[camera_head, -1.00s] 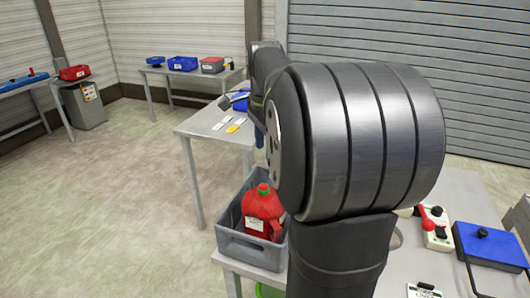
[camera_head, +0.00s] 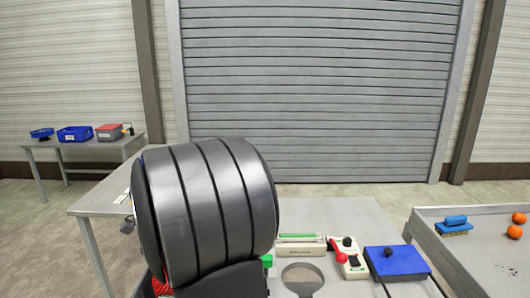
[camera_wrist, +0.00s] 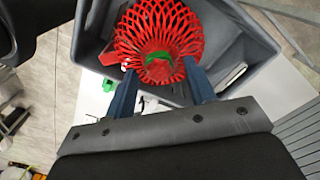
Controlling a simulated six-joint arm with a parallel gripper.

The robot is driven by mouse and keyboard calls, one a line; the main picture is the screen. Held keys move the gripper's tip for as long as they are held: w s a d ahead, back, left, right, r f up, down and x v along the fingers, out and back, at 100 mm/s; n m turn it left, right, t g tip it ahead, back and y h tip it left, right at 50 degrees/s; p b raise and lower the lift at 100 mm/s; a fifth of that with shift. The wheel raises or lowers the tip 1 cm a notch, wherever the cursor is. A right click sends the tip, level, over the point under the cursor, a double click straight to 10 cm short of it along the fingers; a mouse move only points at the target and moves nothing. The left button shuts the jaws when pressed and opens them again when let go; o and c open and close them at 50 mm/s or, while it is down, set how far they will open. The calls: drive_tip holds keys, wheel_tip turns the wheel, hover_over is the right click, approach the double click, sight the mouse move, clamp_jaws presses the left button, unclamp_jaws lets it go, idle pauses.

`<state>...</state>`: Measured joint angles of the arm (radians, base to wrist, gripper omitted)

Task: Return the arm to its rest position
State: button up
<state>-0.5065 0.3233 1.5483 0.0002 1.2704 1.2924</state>
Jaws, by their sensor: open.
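My gripper (camera_wrist: 163,75) shows in the wrist view with its two blue-grey fingers spread apart. Beyond the fingertips is a red, net-like object (camera_wrist: 160,25) with a green part (camera_wrist: 158,57) at its middle. It lies at a grey crate (camera_wrist: 245,40), whose walls surround it. I see nothing clamped between the fingers. In the head view my large dark arm link fills the lower left and hides the gripper and most of the crate area. Only a sliver of red shows below it.
A work table (camera_head: 355,215) carries a red-and-white device (camera_head: 347,258) and a blue box (camera_head: 397,262). Another table (camera_head: 500,265) at right holds a blue brush (camera_head: 454,226) and orange balls (camera_head: 516,225). A far-left table (camera_head: 80,148) holds bins. Open floor lies at left.

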drive_tip(key=shift+r, duration=1.7)
drive_tip(key=shift+r, duration=4.1)
wheel_tip(320, 180, down, 12)
drive_tip(key=shift+f, duration=0.2)
wheel_tip(320, 180, up, 11)
drive_tip(key=w+d+r+m, duration=0.1)
drive_tip(key=w+d+r, duration=0.15)
drive_tip(key=w, duration=0.25)
drive_tip(key=w+d+f+m, duration=0.1)
drive_tip(key=w+d+m, duration=0.1)
drive_tip(key=d, duration=0.8)
drive_tip(key=w+d+f+m, duration=0.1)
drive_tip(key=w+d+m, duration=0.2)
drive_tip(key=d, duration=0.8)
drive_tip(key=w+d+f+m, duration=0.2)
drive_tip(key=w+d+m, duration=0.1)
drive_tip(key=d, duration=0.7)
drive_tip(key=shift+w+d, duration=0.15)
drive_tip(key=shift+w, duration=0.7)
